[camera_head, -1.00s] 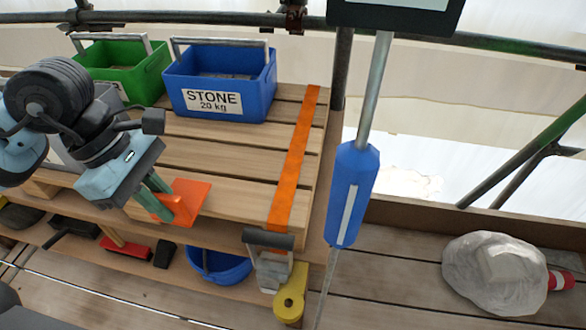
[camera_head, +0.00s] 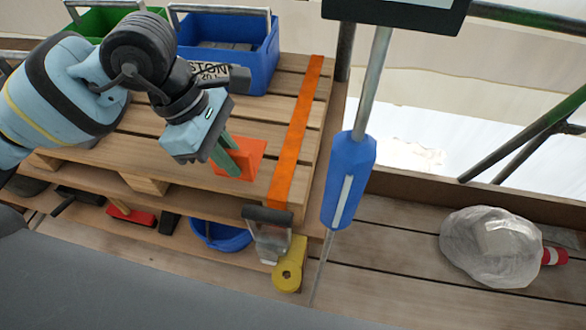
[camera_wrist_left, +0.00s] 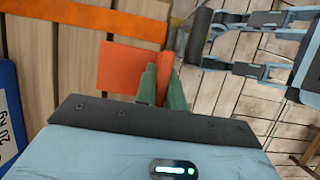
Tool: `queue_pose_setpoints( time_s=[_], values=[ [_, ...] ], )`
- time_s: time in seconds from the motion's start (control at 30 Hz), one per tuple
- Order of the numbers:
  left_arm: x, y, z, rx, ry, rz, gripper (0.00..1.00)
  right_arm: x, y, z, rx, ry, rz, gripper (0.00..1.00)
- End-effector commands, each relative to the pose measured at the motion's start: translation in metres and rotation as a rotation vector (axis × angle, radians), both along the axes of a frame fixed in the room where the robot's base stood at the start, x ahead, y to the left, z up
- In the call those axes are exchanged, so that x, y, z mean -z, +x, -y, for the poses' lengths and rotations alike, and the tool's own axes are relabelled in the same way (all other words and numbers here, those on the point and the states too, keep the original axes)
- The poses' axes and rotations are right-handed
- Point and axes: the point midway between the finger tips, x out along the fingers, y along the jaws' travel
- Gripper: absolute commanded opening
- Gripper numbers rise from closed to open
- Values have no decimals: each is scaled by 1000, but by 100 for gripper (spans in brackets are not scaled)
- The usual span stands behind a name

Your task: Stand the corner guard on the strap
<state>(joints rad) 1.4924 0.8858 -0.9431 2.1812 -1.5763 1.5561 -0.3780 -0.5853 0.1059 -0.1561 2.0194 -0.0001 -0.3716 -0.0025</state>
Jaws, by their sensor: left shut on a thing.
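The orange-red corner guard (camera_head: 251,158) is an angled piece with a flat plate and a second face. My left gripper (camera_head: 229,157) is shut on it, with green fingers on one face. The guard is just left of the bright orange strap (camera_head: 302,121) in the head view, apart from it in the picture. The left wrist view shows the guard plate (camera_wrist_left: 129,69) close beside the strap (camera_wrist_left: 75,19). I cannot tell how high it is above the boards. The gripper hides part of the guard. My right gripper is not in view.
The strap runs over the wooden pallet (camera_head: 160,127) to a black-handled ratchet (camera_head: 268,216) at its front edge. A blue STONE crate (camera_head: 262,60) and a green crate (camera_head: 90,20) stand behind. A blue-handled tool (camera_head: 348,180) hangs right of the pallet. A bagged bundle (camera_head: 490,250) lies right.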

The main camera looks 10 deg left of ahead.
Motion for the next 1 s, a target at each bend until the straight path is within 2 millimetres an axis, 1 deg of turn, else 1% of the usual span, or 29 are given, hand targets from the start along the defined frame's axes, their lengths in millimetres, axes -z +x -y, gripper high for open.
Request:
queue_pose_setpoints(
  time_s=[0.03,0.13,0.23,0.33,0.6,0.73,0.9,1.0],
  values=[
    [-2,3,13,4,-3,1,0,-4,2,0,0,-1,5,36],
    [0,10,33,3,-3,1,0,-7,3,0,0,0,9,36],
    [2,14,49,2,-2,2,0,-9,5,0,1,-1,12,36],
    [4,18,59,0,-2,0,0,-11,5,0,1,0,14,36],
    [6,20,65,-2,-1,-1,0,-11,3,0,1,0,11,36],
    [8,22,73,-1,0,0,0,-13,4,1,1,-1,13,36],
    [34,21,72,-2,0,-4,0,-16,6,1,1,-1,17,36],
    [41,22,72,-2,-1,-1,0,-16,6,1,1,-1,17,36]
  ],
)
